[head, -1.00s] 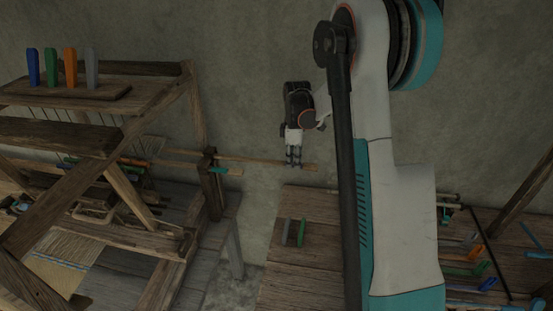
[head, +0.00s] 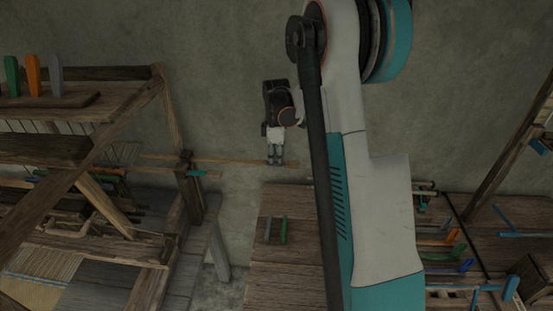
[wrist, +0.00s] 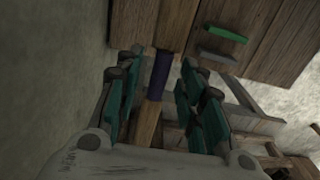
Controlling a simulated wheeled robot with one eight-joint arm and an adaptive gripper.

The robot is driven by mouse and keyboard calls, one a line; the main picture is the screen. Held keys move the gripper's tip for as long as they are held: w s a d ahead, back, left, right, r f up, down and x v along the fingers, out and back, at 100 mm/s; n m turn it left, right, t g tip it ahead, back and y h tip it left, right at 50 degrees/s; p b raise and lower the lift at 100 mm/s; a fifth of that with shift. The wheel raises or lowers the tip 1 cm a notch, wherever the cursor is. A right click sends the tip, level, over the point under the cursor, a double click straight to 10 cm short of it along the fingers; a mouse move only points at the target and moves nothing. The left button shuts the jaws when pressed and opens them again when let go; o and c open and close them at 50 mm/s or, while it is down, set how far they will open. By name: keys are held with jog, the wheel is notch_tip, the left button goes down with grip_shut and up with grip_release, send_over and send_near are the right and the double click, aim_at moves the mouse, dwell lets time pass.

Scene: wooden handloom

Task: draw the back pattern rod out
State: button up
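The back pattern rod (head: 230,161) is a thin wooden rod that sticks out to the right from the loom, past its upright post (head: 188,180). My gripper (head: 275,162) hangs down at the rod, a little short of its right end. In the wrist view the rod (wrist: 148,122) runs between my teal fingers (wrist: 158,92), with a dark purple stretch (wrist: 160,76). The fingers stand apart on both sides of it, with a visible gap. A shorter teal-ended rod (head: 200,174) sits just in front.
A wooden bench (head: 285,275) stands below right of the rod, with a grey and a green piece (head: 283,230) on it. The same green piece shows in the wrist view (wrist: 224,33). Coloured tools (head: 440,255) lie further right. The wall is behind.

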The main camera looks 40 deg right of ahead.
aim_at(276, 161)
notch_tip(276, 161, up, 12)
dwell(0.5)
dwell(0.4)
